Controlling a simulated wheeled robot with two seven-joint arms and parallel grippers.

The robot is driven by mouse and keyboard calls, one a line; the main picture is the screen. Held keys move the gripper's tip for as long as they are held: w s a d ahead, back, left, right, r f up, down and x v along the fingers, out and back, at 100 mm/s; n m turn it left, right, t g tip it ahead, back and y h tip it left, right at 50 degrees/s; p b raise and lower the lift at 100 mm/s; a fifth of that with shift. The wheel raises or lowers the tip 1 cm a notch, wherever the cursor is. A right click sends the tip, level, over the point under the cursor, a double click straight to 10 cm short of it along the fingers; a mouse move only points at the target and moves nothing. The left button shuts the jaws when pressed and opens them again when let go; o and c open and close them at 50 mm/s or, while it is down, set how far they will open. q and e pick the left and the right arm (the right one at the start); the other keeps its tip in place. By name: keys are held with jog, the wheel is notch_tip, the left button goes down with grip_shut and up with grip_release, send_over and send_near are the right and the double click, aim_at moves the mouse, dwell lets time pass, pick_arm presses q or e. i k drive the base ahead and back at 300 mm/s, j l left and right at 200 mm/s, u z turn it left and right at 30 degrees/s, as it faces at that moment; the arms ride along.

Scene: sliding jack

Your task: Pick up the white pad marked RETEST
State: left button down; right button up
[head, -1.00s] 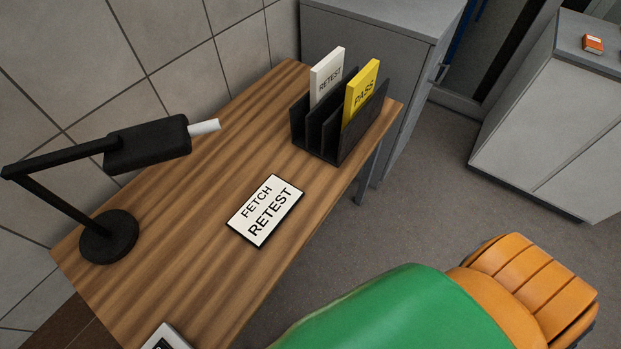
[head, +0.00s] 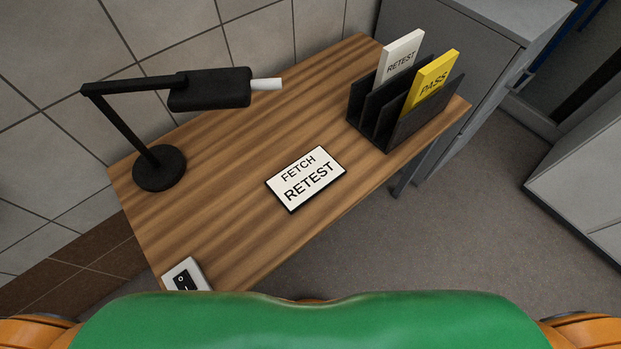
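The white pad marked RETEST (head: 401,58) stands upright in a dark file rack (head: 389,143) at the far right end of the wooden table. A yellow pad marked PASS (head: 432,82) stands in the same rack, to the right of and nearer than the white pad. The lower parts of both pads are hidden by the rack's dividers. Neither of my grippers shows in the head view.
A sign reading FETCH RETEST (head: 306,178) lies on the wooden table (head: 235,225). A black desk lamp (head: 159,168) stands at the left, and a white switch box (head: 185,275) sits at the near edge. Grey cabinets (head: 447,50) stand behind the rack. Floor at right is clear.

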aim_at(397, 57)
jog(key=k+l+z, duration=0.1)
jog(key=k+l, duration=0.4)
jog(key=k+l+z, duration=0.1)
jog(key=k+l, duration=0.35)
jog(key=l, duration=0.1)
